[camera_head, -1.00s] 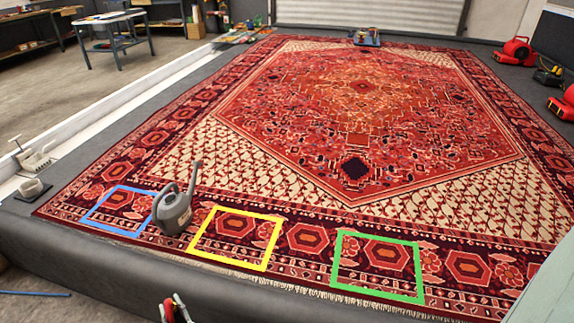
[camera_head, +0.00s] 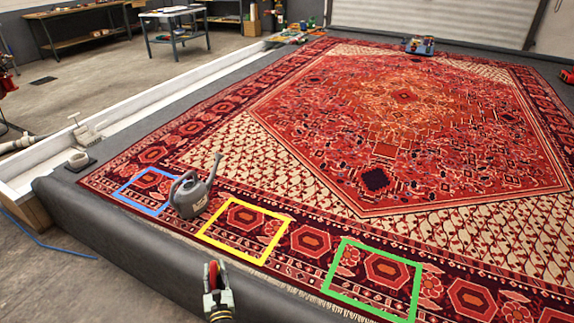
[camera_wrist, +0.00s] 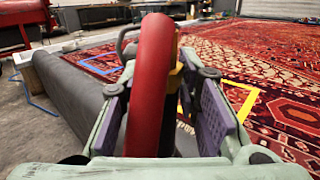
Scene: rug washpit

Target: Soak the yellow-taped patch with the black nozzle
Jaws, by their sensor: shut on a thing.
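The yellow-taped patch (camera_head: 266,258) is a square outline on the near border of the red rug. It partly shows in the wrist view (camera_wrist: 244,102). My gripper (camera_head: 215,278) is in front of the rug's near edge, over the grey rim, apart from the patch. Its jaws are shut on a red curved thing (camera_wrist: 152,80) with a yellow part on its right side. This red thing also shows in the head view (camera_head: 212,271). A black nozzle cannot be made out; its front end is hidden from both views.
A grey watering can (camera_head: 190,196) stands between the blue-taped patch (camera_head: 124,200) and the yellow one. A green-taped patch (camera_head: 336,294) lies to the right. The rug's middle is clear.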

